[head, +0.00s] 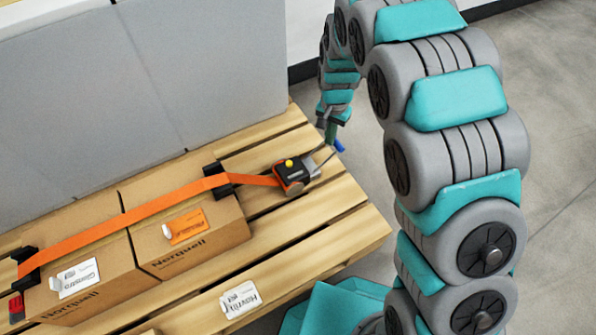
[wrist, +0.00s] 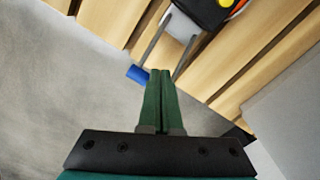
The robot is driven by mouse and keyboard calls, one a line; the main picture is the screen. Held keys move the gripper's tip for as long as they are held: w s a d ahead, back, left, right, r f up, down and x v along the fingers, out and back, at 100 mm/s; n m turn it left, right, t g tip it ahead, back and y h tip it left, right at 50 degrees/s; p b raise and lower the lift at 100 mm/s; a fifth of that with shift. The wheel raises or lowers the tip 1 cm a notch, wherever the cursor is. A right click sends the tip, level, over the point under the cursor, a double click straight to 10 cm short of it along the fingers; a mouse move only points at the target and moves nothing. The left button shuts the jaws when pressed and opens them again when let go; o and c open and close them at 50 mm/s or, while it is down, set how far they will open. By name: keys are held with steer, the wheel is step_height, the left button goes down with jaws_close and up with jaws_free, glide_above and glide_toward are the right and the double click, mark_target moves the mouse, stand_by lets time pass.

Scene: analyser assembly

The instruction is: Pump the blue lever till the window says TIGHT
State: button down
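The ratchet (head: 291,176), a black and orange body with a yellow button, sits on the pallet at the end of an orange strap. It is partly cut off at the top of the wrist view (wrist: 208,13). Its lever has two grey metal arms and a blue grip (wrist: 138,73), which also shows in the head view (head: 340,146) beyond the pallet's edge. My gripper (wrist: 160,73) has its green fingers together, right beside the blue grip and overlapping its right part. I cannot tell whether they touch. No readable window text shows.
The orange strap (head: 125,220) runs over two cardboard boxes (head: 190,236) with black corner guards. The wooden pallet (head: 330,208) lies beneath. A large grey panel (head: 200,65) stands behind. Concrete floor (head: 560,120) is clear at right.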

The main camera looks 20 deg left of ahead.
steer(key=shift+f, duration=2.3)
step_height(320, 180, up, 9)
steer(key=p, duration=0.2)
steer(key=shift+d, duration=0.15)
